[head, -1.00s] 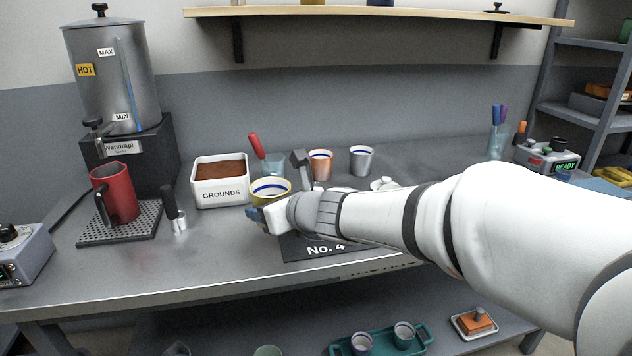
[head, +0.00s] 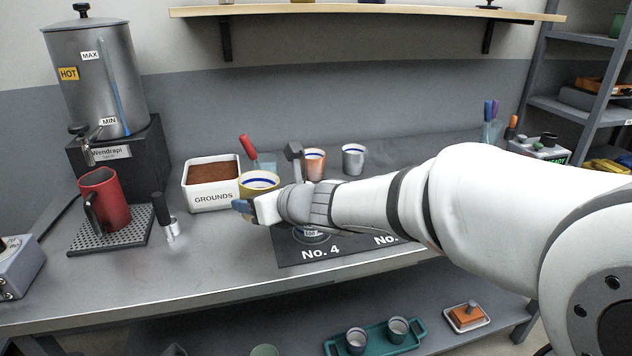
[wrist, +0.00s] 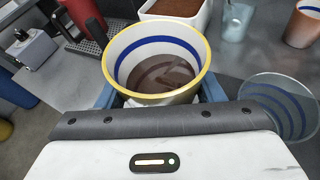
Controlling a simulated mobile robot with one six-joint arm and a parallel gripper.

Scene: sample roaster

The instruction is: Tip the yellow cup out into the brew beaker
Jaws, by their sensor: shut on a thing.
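The yellow cup (head: 259,182) is white inside with a blue band and a yellow rim. My gripper (wrist: 158,94) is shut on it, with a blue finger on each side. In the wrist view the cup (wrist: 155,60) looks about upright and holds something dark brown low inside. A clear glass vessel with blue rings, apparently the brew beaker (wrist: 281,108), stands to the right of the cup in the wrist view, apart from it. In the head view my arm mostly hides the beaker; a labelled glass part (head: 311,234) shows on the dark No. 4 mat (head: 290,252).
A white GROUNDS bin (head: 213,198) stands just left of the cup. A glass with a red-handled tool (head: 250,148) and copper (head: 314,163) and silver cups (head: 353,158) stand behind. A red mug (head: 105,200) on a drip tray is left.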

